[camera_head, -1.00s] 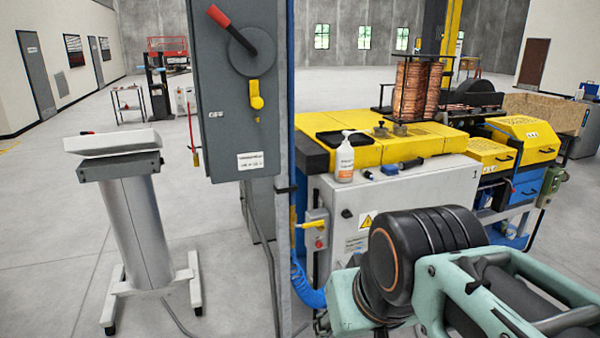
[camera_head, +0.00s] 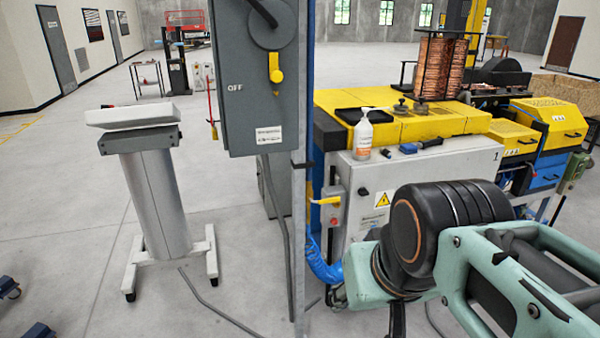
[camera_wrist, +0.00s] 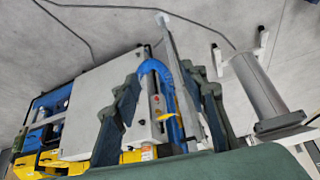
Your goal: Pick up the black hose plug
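I cannot pick out the black hose plug with certainty. A small dark item (camera_head: 386,153) lies on the pale top of the machine cabinet in the head view, between a white spray bottle and a blue-and-black tool; it is too small to identify. A round black knob-like part (camera_head: 363,192) shows on the cabinet's front. My gripper (camera_wrist: 165,95) is open in the wrist view, with its two dark green fingers well apart and nothing held between them. The cabinet lies beyond the fingers. In the head view my arm's black joint and green links mostly hide the gripper.
A grey switch box (camera_head: 255,85) on a post (camera_head: 300,200) stands left of the machine cabinet (camera_head: 445,163). A blue hose (camera_head: 322,262) hangs by the post. A white pedestal (camera_head: 155,200) stands left on open floor.

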